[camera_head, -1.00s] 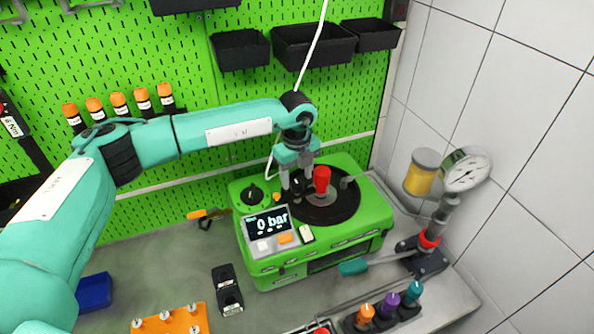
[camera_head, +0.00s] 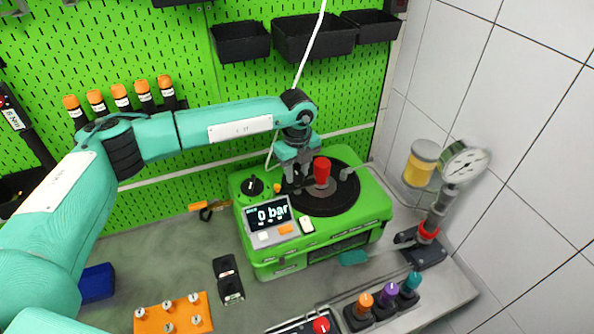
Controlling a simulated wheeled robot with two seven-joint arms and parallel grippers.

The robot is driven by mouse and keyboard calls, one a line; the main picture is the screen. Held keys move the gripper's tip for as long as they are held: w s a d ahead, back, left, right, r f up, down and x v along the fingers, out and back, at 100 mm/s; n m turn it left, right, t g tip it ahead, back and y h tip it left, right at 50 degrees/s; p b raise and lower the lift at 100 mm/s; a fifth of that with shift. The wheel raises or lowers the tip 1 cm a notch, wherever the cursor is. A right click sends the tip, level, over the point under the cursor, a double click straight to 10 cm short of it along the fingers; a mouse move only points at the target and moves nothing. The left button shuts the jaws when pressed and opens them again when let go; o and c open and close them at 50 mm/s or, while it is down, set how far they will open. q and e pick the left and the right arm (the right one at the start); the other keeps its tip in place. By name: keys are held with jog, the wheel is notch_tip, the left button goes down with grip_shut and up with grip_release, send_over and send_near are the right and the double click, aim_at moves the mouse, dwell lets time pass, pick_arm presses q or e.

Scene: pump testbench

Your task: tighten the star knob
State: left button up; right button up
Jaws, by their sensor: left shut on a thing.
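My left gripper (camera_head: 291,182) points down at the left edge of the round black plate on top of the green test bench (camera_head: 275,259). It is shut on the star knob, a small dark shape mostly hidden by the fingers. A red cylindrical part (camera_head: 322,170) stands upright on the plate just right of the gripper. The bench's display (camera_head: 270,214) reads 0 bar. My right gripper is out of view.
A hand pump with a gauge (camera_head: 465,163) and yellow reservoir stands at the right by the tiled wall. Bottles with orange, purple and teal tops (camera_head: 388,294) stand in front. An orange plate with pegs (camera_head: 151,322) and a blue bin (camera_head: 97,283) lie at left.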

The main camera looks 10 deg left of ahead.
pick_arm(q)
jog(key=m+b, duration=0.2)
jog(key=b, duration=0.2)
jog(key=m+b, duration=0.2)
jog(key=b, duration=0.2)
jog(key=shift+f+m, duration=0.35)
jog(key=shift+m, duration=0.05)
jog(key=m+b, duration=0.7)
jog(key=b, duration=0.2)
jog(key=shift+d+r, duration=0.1)
jog(key=shift+r, duration=0.05)
jog(key=m+b, duration=0.2)
jog(key=m, duration=0.1)
jog(key=m+b, duration=0.2)
jog(key=m, duration=0.2)
jog(key=shift+r+m+b, duration=0.15)
jog(key=shift+m+b, duration=0.15)
jog(key=shift+m, duration=0.4)
jog(key=shift+r+m+b, duration=0.1)
jog(key=shift+m+b, duration=0.45)
jog(key=shift+m, duration=1.35)
